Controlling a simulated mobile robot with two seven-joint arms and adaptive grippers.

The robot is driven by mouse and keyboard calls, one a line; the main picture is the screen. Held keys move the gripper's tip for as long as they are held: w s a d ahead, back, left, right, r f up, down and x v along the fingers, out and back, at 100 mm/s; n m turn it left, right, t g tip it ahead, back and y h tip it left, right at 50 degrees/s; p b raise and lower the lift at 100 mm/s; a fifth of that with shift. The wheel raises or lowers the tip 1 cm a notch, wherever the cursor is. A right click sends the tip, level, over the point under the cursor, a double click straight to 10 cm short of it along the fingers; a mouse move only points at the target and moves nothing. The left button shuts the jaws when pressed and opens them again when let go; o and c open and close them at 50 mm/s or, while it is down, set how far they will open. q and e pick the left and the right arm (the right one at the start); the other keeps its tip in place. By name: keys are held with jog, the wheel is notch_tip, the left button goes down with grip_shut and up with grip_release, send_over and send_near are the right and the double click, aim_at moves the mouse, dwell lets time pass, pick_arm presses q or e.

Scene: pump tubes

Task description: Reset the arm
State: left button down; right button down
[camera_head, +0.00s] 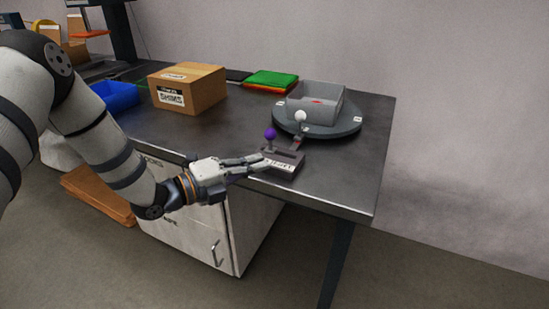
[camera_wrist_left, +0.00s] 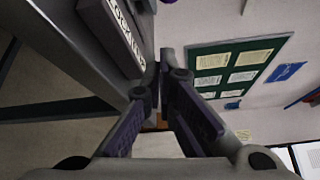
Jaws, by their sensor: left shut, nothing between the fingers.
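My left gripper (camera_head: 262,161) reaches in from the left at the table's front edge. It is shut and empty, its fingertips close to the left side of a small grey control box (camera_head: 285,165) with a labelled front. I cannot tell whether they touch it. A purple ball knob (camera_head: 270,133) stands up behind the fingers, and a white ball knob (camera_head: 300,116) stands farther back. In the left wrist view the fingers (camera_wrist_left: 165,70) come together at the middle, with the labelled box (camera_wrist_left: 112,38) beside them at upper left. My right gripper is not in view.
A grey open bin (camera_head: 312,92) sits on a round turntable (camera_head: 335,130) behind the control box. A cardboard box (camera_head: 188,88), a blue bin (camera_head: 118,95) and green and orange trays (camera_head: 271,80) stand farther left. The table's right end (camera_head: 372,165) is clear.

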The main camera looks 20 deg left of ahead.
pick_arm(q)
jog(key=s+d+f+n+g+y, duration=0.2)
jog(key=s+f+n+g+y, duration=0.15)
jog(key=s+f+n, duration=0.6)
jog(key=s+d+f+n+g+y, duration=0.25)
jog(key=s+f+n+g, duration=0.35)
jog(key=s+f, duration=0.5)
jog(key=s+f+n+g+y, duration=0.1)
jog(key=s+n+g, duration=0.3)
jog(key=s, duration=0.8)
jog(key=s+a+f+n+g+y, duration=0.1)
jog(key=s+f+n+g+y, duration=0.1)
jog(key=s+n, duration=0.5)
jog(key=s+g, duration=0.1)
jog(key=s, duration=0.4)
jog(key=shift+s+f+g+p, duration=0.15)
jog(key=shift+s+g+p, duration=0.15)
jog(key=shift+g, duration=0.05)
jog(key=shift+a+n, duration=0.1)
jog(key=shift+n, duration=0.15)
